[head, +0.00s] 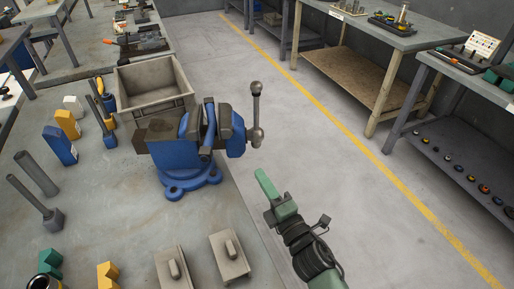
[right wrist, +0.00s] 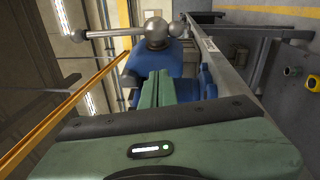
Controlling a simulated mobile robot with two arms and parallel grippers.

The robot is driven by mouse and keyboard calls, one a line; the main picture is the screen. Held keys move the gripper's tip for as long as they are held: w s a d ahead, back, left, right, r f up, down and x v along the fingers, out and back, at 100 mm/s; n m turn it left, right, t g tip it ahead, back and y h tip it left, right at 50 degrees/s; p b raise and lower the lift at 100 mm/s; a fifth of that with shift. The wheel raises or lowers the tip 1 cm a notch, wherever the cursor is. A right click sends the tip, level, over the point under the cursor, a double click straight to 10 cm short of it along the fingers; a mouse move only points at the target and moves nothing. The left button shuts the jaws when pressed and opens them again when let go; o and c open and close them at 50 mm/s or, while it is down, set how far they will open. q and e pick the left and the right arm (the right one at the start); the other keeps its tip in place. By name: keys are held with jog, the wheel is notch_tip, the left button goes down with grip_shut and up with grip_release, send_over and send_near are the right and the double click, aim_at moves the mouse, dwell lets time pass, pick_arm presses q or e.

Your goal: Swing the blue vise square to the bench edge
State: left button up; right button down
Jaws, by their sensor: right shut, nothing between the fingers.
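The blue vise (head: 190,150) stands on its round blue base near the right edge of the grey bench (head: 140,215). The handle is close to upright. My right gripper (head: 264,182) is green, shut and empty, in front of and to the right of the vise, apart from it in the head view. In the right wrist view the vise (right wrist: 150,68) and its ball-ended handle (right wrist: 156,30) are beyond the fingers. My left gripper is not in view.
A grey open bin (head: 155,88) stands behind the vise. The floor to the right is clear, with a yellow line (head: 330,118) and other benches beyond.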

jog(key=p+x, duration=0.1)
jog(key=x, duration=0.5)
jog(key=shift+r, duration=0.15)
jog(key=w, duration=0.1)
jog(key=w+d+p, duration=0.1)
jog(key=w, duration=0.1)
jog(key=shift+w+d+r, duration=0.15)
jog(key=shift+w+r, duration=0.1)
jog(key=shift+w, duration=0.1)
